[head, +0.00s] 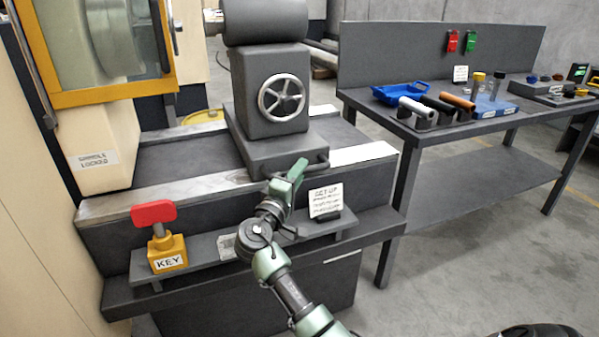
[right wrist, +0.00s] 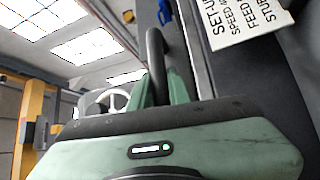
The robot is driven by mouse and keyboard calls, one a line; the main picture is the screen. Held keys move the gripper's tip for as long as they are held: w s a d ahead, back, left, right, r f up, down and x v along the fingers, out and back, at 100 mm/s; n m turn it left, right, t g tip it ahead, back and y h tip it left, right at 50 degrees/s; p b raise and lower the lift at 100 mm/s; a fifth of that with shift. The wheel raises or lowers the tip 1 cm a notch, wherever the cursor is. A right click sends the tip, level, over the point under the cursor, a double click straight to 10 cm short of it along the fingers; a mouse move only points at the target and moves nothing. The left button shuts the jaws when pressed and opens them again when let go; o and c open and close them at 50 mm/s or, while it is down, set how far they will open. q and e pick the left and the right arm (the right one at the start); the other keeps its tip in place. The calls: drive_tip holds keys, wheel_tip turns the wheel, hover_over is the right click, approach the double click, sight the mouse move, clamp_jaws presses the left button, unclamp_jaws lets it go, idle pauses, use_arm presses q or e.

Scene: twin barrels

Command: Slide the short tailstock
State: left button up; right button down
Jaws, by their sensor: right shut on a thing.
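The short tailstock (head: 262,128) is a dark grey block with a silver handwheel (head: 282,98), standing on the lathe bed (head: 180,188). A dark bar handle (head: 318,164) sticks out at the front of its base. My right gripper (head: 298,170) is at this handle, its green fingers partly hiding it. In the right wrist view the dark curved handle (right wrist: 155,55) passes between the fingers of my right gripper (right wrist: 162,88), which is shut on it. My left gripper is not in view.
A red key (head: 153,212) stands in a yellow block on the front shelf. A set-up card (head: 325,199) stands right of my wrist. The yellow-framed guard (head: 100,45) is at left. Bare bed shows on both sides of the tailstock base. A side bench (head: 455,128) holds tools.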

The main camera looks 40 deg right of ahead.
drive_tip(key=shift+f, duration=0.1)
idle(0.3)
